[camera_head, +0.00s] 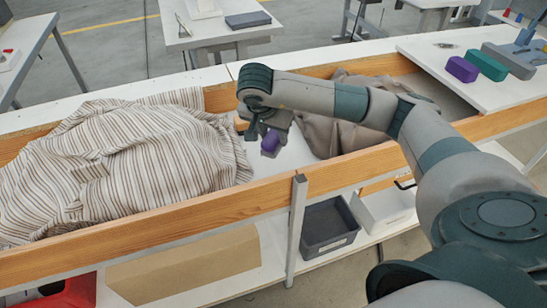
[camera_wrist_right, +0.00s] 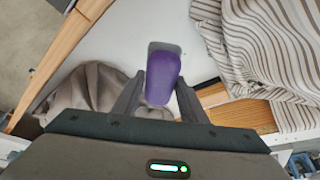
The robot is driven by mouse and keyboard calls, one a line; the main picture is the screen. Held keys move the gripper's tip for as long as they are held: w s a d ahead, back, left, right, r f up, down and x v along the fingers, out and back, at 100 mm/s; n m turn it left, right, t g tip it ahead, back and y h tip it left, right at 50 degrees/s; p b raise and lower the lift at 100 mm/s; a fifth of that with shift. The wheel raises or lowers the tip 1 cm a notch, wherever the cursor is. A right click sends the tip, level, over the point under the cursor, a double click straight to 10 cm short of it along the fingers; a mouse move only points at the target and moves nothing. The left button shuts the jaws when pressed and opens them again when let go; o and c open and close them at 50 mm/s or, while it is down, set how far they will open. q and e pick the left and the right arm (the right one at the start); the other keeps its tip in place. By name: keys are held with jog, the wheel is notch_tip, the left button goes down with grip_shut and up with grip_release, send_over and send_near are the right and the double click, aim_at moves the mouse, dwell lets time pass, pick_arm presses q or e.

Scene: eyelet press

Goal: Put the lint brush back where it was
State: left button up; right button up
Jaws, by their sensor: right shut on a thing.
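My right gripper (camera_head: 269,131) is shut on a purple, rounded, oblong object that looks like the lint brush (camera_head: 270,143). In the right wrist view the brush (camera_wrist_right: 160,75) sits between the two fingers (camera_wrist_right: 161,82), with a grey part showing at its far end. It is over the white bed of the trough (camera_head: 296,155), between two cloths; whether it touches the bed is unclear. My left gripper is out of view.
A striped cloth (camera_head: 120,160) lies left, a taupe cloth (camera_head: 360,125) right. A wooden rail (camera_head: 220,210) runs along the front. Purple (camera_head: 462,69), green (camera_head: 487,66) and grey (camera_head: 509,61) blocks stand on the white board at right. A grey bin (camera_head: 328,226) is below.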

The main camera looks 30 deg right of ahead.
notch_tip(320, 180, down, 4)
jog(key=shift+r, duration=0.2)
jog(key=shift+f, duration=0.15)
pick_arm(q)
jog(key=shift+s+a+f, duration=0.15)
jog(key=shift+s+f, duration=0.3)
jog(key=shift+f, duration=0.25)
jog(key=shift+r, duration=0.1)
pick_arm(e)
jog(key=shift+f, duration=0.1)
jog(key=shift+f, duration=0.4)
jog(key=shift+f+p, duration=0.35)
jog(key=shift+f, duration=1.05)
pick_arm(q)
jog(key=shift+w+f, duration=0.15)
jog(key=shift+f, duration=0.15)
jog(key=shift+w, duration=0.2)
